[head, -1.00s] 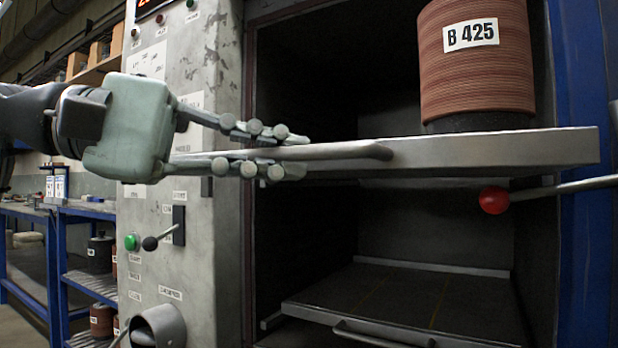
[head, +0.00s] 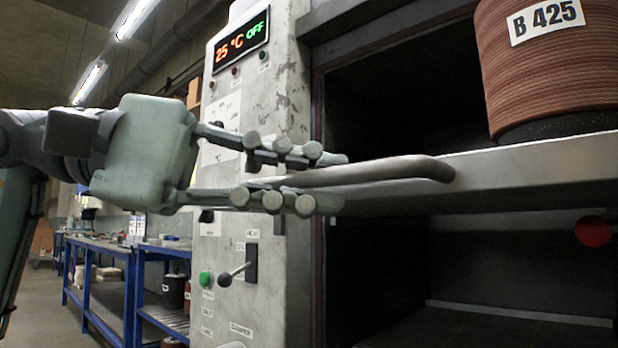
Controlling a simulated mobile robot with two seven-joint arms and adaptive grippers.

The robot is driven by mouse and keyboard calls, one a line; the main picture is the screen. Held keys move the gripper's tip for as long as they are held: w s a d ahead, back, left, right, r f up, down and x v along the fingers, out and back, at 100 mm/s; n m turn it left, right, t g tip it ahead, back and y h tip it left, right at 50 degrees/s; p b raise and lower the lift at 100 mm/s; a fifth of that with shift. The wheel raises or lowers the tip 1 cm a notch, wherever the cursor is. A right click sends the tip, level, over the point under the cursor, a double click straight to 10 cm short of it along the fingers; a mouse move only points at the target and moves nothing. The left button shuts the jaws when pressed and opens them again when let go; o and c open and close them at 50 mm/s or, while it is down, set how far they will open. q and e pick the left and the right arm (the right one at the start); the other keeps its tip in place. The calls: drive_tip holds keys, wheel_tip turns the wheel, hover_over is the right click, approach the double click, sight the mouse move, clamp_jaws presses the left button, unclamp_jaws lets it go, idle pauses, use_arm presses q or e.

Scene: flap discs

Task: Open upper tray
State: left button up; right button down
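The upper tray (head: 530,178) is a grey metal shelf across the oven opening, with a curved bar handle (head: 400,169) on its front. A reddish-brown stack of flap discs labelled B 425 (head: 550,75) stands on it on a dark base. My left gripper (head: 318,178) comes in from the left with one finger above and one below the handle bar. My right gripper is not in view.
The oven's control panel (head: 270,110) reads 25 °C OFF. A red knob (head: 593,232) is below the tray at the right. The lower chamber (head: 385,290) is dark. Blue workbenches (head: 100,262) stand at the back left, with open floor beside them.

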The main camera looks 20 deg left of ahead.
use_arm(q)
drive_tip(key=shift+o, duration=1.3)
drive_tip(key=shift+a, duration=0.1)
drive_tip(key=v, duration=1.2)
